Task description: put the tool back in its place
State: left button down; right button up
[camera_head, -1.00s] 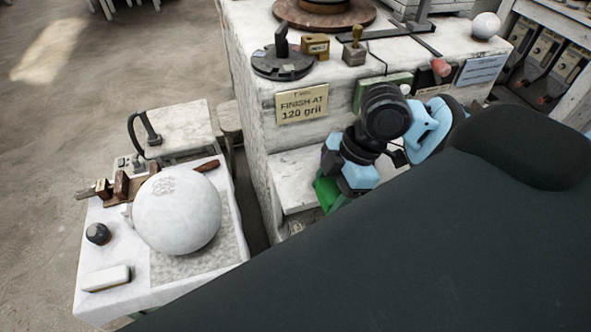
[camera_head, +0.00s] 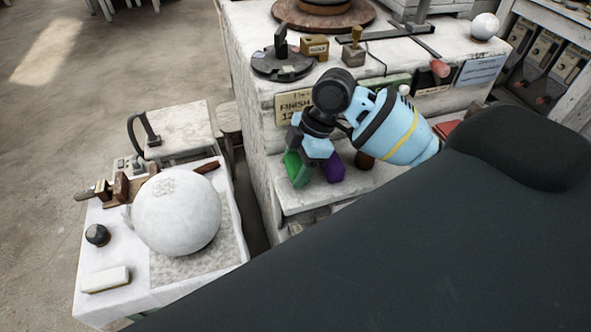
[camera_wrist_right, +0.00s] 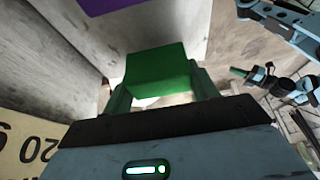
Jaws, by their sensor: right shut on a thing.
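My right gripper (camera_head: 294,172) hangs beside the front of the plaster-covered bench, just above its lower shelf (camera_head: 300,197). In the right wrist view a green block-like piece (camera_wrist_right: 156,66) sits between the fingers, and the gripper is shut on it. It looks like the held tool, but its full shape is hidden. A purple thing (camera_head: 333,166) is close to the right of the gripper; it also shows at the top of the wrist view (camera_wrist_right: 105,5).
A sign (camera_head: 288,106) on the bench front is partly covered by my arm. A brown round thing (camera_head: 364,161) is on the shelf. Left, a low table (camera_head: 130,306) carries a large plaster sphere (camera_head: 177,212), a white block (camera_head: 106,279) and a dark knob (camera_head: 97,235).

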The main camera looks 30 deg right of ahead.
jog(key=shift+f, duration=0.95)
jog(key=shift+f, duration=0.15)
jog(key=o, duration=1.1)
jog(key=v, duration=1.2)
